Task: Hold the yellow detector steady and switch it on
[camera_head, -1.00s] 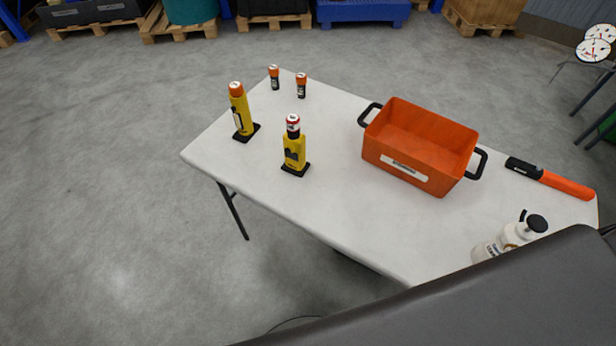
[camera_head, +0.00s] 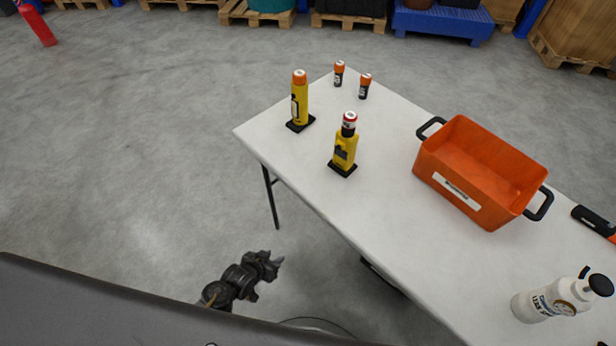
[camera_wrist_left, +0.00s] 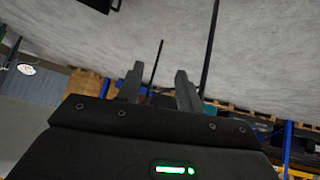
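Two yellow devices stand upright on black bases on the white table (camera_head: 400,235). One (camera_head: 345,150) has a dark front patch and a red-and-white top. The other (camera_head: 300,103), farther left, has an orange cap and a dark side clip. I cannot tell for sure which is the detector, nor whether either is on. My left gripper (camera_head: 268,264) is off the table's near left edge, well apart from both. In the left wrist view its fingers (camera_wrist_left: 160,84) are spread with nothing between them. My right gripper is not in view.
An orange bin (camera_head: 480,172) with black handles stands right of the devices. A white pump bottle (camera_head: 562,298) and a black-and-orange tool (camera_head: 594,221) are at the right. The table's near left part is clear.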

